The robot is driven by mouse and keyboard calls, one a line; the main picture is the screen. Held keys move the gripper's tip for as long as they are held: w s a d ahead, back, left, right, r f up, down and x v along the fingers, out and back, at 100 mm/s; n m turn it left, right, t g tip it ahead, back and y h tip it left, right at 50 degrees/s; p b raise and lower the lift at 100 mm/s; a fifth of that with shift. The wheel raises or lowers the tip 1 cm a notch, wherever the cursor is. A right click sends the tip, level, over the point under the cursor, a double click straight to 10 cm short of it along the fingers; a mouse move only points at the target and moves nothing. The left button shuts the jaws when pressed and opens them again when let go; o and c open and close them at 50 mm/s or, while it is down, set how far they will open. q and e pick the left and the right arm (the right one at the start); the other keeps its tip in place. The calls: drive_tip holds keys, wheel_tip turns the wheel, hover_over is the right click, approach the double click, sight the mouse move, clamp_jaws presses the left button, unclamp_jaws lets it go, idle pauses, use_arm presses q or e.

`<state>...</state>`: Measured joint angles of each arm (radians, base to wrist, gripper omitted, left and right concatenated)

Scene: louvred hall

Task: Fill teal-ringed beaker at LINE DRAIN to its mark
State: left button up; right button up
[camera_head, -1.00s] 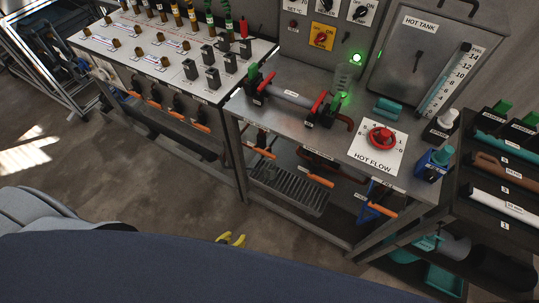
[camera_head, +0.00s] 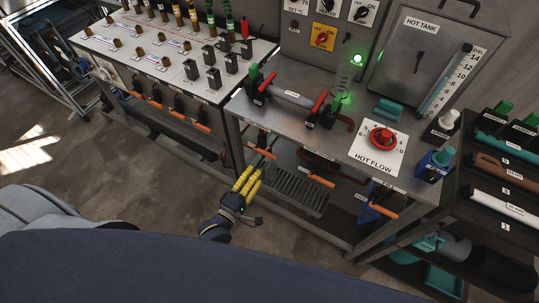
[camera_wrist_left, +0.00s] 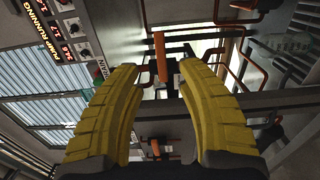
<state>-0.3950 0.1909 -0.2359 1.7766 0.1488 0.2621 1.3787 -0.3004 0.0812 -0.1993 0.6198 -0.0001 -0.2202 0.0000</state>
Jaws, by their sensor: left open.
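My left gripper (camera_head: 249,178) is open and empty, its yellow fingers pointing up toward the front edge of the middle bench. An orange-handled valve (camera_head: 262,153) hangs under that edge, just beyond the fingertips. In the left wrist view an orange handle (camera_wrist_left: 160,57) shows beyond the gap between the fingers, not touched as far as I can tell. A pale translucent shape (camera_wrist_left: 272,44) is at the upper right there; I cannot tell whether it is the beaker. No teal ring or LINE DRAIN label is readable. My right gripper is not in view.
More orange handles (camera_head: 318,180) hang along the bench front, above a slatted lower shelf (camera_head: 290,190). A red knob (camera_head: 382,137) sits on the HOT FLOW plate. Floor left of the bench is clear.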

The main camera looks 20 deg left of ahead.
sight(269, 157)
use_arm(q)
drive_tip(key=x, duration=0.8)
drive_tip(key=shift+x, duration=0.85)
drive_tip(key=shift+o, duration=0.2)
clamp_jaws()
